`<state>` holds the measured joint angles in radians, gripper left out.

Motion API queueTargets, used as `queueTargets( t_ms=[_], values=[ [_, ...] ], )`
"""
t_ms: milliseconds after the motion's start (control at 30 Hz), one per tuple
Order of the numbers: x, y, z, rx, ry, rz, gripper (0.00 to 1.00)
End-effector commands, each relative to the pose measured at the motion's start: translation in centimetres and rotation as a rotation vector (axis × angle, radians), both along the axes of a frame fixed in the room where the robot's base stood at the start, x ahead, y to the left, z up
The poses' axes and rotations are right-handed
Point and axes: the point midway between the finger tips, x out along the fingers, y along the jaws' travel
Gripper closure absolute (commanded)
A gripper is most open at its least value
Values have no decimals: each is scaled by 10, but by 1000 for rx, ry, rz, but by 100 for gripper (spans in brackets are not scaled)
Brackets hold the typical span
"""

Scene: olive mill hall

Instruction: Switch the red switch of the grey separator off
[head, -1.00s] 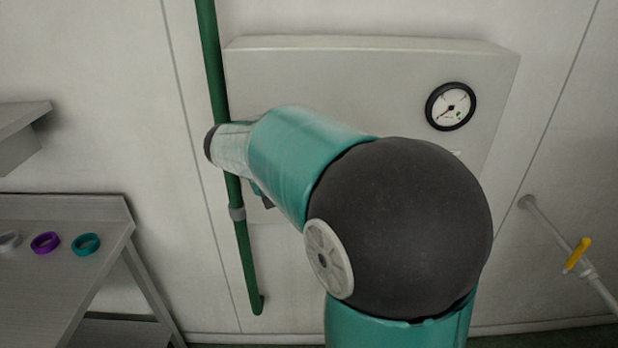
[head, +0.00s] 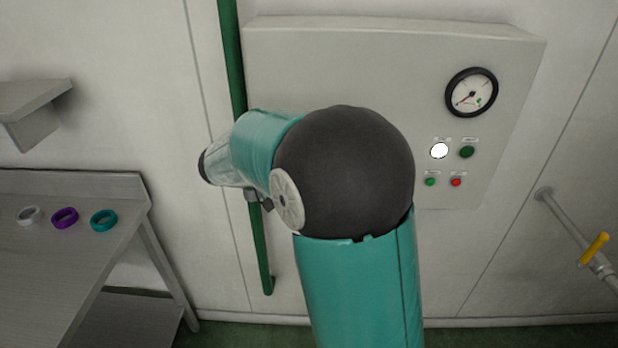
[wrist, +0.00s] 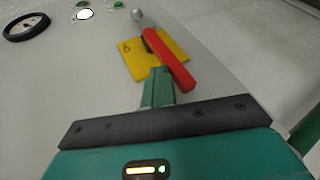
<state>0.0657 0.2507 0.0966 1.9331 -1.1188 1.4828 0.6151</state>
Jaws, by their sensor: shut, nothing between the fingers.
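The red switch (wrist: 169,60) shows in the wrist view as a red lever handle running diagonally over a yellow plate (wrist: 180,46) on a grey panel. A metal piece with a rounded end (wrist: 137,16) lies beyond the handle's upper end. My gripper (wrist: 160,74) is shut and empty, its green fingertips just left of the handle's lower part. I cannot tell whether they touch it. In the head view the grey cabinet (head: 340,60) shows on the wall. My arm covers part of it there and hides the switch and my fingers.
The cabinet carries a round gauge (head: 471,92), a lit white lamp (head: 439,150) and small green and red buttons. A green pipe (head: 234,60) runs down its left side. A table (head: 60,270) with rings stands left; a pipe with a yellow handle (head: 594,248) is right.

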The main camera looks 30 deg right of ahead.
Motion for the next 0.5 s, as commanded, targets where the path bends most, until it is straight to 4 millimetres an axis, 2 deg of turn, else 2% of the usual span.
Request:
queueTargets(
  t_ms=[267, 367, 500],
  values=[
    [0, -1, 3, 2, -1, -1, 100],
    [1, -2, 14, 1, -4, -2, 100],
    [1, -6, 40, 0, -7, -1, 100]
  ],
)
